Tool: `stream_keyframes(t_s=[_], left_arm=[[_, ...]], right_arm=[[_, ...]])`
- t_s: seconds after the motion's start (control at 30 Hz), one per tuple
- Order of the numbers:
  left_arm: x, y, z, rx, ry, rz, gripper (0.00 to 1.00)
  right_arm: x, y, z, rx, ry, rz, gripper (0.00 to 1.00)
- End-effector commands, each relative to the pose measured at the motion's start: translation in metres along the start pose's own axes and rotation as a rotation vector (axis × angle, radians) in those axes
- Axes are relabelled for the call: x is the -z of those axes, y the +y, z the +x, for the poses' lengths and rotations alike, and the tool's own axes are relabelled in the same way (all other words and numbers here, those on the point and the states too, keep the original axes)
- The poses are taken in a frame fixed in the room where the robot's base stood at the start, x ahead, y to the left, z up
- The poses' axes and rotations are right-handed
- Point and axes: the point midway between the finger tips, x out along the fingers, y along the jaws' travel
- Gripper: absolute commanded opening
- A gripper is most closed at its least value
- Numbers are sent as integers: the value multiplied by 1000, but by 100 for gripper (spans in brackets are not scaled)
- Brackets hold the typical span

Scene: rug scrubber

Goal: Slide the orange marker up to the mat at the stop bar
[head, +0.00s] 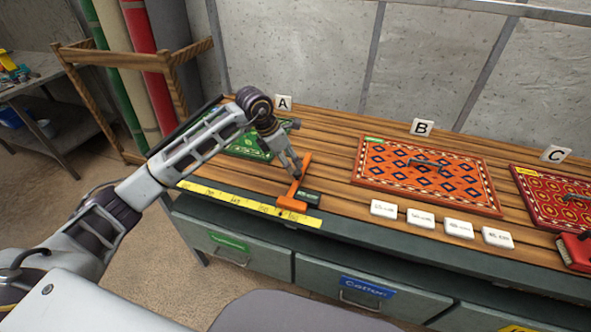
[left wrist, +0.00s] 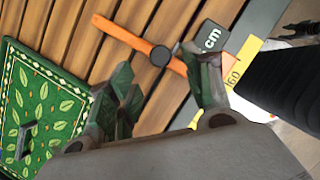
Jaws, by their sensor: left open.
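The orange marker (head: 307,163) is a slim bar across the bench with a wider block at the yellow ruler (head: 228,198). In the left wrist view the marker (left wrist: 122,34) carries a dark round knob (left wrist: 160,56) and a dark "cm" readout (left wrist: 212,38). The green mat (head: 243,146) lies left of the marker, with bare planks between them; it also shows in the left wrist view (left wrist: 40,105). A dark bar (head: 200,113) runs along the mat's far left side. My left gripper (head: 296,168) is open above the marker, its fingers either side of the knob; contact is unclear.
An orange patterned mat (head: 380,180) and a red mat (head: 540,190) lie to the right. Several white cm tiles (head: 421,218) line the front edge. A red object (head: 574,250) sits at the right. Drawers are below; a wall stands behind.

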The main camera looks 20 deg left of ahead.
Motion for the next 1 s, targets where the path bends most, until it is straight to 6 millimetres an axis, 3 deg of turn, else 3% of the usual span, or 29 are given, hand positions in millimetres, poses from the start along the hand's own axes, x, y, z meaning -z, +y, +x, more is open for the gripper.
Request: stream_keyframes(t_s=[0.3, 0.5, 0.93, 1.0], left_arm=[[0, -1, 42, 3, 1, -1, 50], [0, -1, 58, 2, 0, 1, 50], [0, 0, 64, 0, 0, 1, 50], [0, 0, 64, 0, 0, 1, 42]], right_arm=[[-4, -13, -4, 13, -5, 3, 40], [-6, -18, -5, 19, -8, 4, 40], [-3, -7, -5, 8, -5, 0, 40], [-1, -4, -5, 5, -2, -1, 40]])
